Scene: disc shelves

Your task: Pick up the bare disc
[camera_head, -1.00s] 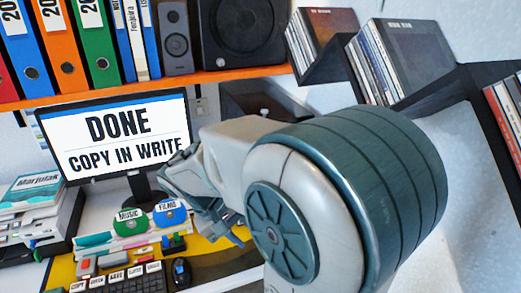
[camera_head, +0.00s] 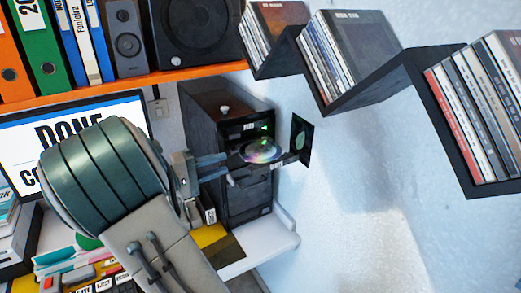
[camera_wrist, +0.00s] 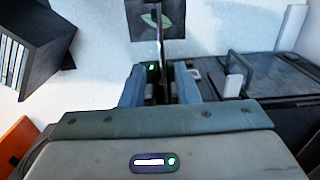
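The bare disc (camera_head: 262,151) is shiny and rainbow-tinted. It lies flat at the front of the black computer tower (camera_head: 248,203), level with a drive that has a green light. My gripper (camera_head: 243,166) reaches it from the left, with one finger above and one below the disc's level. In the wrist view the disc (camera_wrist: 160,38) shows edge-on as a thin line, lined up with the gap between my fingers (camera_wrist: 159,85). The fingers are apart, and I see no contact with the disc. Its near edge is partly hidden.
Black zigzag shelves (camera_head: 365,83) with cased discs hang at upper right. An orange shelf (camera_head: 170,77) with a speaker is above. A monitor (camera_head: 30,125) stands left.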

